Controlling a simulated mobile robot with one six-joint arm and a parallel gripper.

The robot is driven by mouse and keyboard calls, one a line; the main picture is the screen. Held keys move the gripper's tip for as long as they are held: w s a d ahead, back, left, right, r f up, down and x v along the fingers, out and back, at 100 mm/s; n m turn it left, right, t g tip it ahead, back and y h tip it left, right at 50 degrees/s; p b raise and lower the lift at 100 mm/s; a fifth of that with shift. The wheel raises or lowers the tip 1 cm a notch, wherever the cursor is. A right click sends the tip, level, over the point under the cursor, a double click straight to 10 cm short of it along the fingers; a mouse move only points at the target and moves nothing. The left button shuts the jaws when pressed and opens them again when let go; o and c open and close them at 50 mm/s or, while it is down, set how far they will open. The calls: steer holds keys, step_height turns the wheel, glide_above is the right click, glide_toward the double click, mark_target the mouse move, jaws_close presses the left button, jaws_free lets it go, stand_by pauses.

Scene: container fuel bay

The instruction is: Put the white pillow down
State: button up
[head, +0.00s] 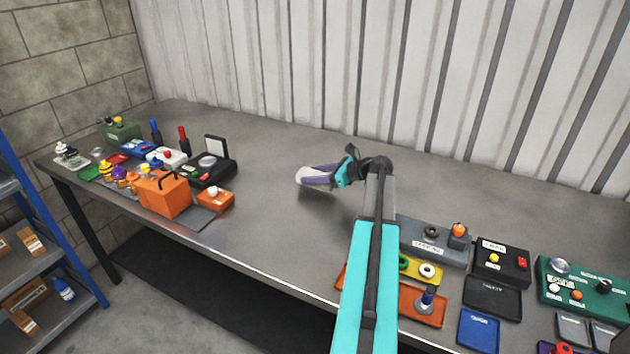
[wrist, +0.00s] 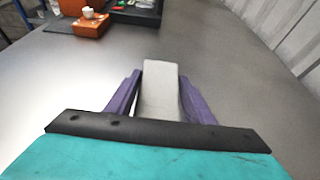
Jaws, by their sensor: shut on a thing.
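The white pillow (wrist: 160,88) is a pale, blocky piece held between the two purple fingers of my gripper (wrist: 161,103) in the wrist view. In the head view my gripper (head: 318,175) is over the middle of the grey table, and the pillow's pale end (head: 304,176) shows at the fingertips. The gripper is shut on the pillow. I cannot tell whether the pillow touches the table; its underside is hidden.
The table (head: 270,215) is bare around my gripper. An orange box (head: 163,194), a small orange block (head: 215,200) and a black device (head: 205,172) stand to the left. Control boxes and trays, including a black box (head: 500,262), stand at the right front. A corrugated wall (head: 400,80) closes the back.

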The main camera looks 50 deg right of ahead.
steer(key=shift+f, duration=1.25)
steer(key=shift+f, duration=0.2)
steer(key=o, duration=1.1)
steer(key=shift+r, duration=0.1)
steer(key=shift+c, duration=0.2)
steer(key=shift+r+p, duration=0.15)
steer(key=shift+p, duration=0.15)
steer(key=b+v, duration=0.3)
steer(key=v, duration=0.9)
